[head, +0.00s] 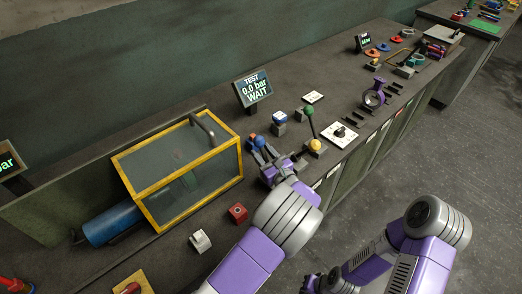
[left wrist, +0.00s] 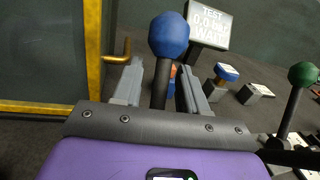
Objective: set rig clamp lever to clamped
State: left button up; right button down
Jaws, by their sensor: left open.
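A lever with a blue ball knob (head: 259,141) stands beside the yellow-framed rig box (head: 147,216); no label on it is readable. In the left wrist view the blue knob (left wrist: 169,35) tops a dark stem (left wrist: 161,84) that is nearly upright in the picture. My left gripper (head: 265,160) is open at this lever, its fingers (left wrist: 160,80) on either side of the stem. I cannot tell whether either finger touches it. The lever's base is hidden by the gripper. My right arm is at the lower right, and its gripper's jaws are not clear.
A green-knobbed lever (head: 310,122) and a yellow knob (head: 315,146) stand right of the gripper. A blue-topped button block (head: 280,117) is behind it. The test display (head: 254,89) reads 0.0 bar WAIT.

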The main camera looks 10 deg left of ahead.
pick_arm(q)
jog(key=shift+x, duration=0.8)
grip_shut()
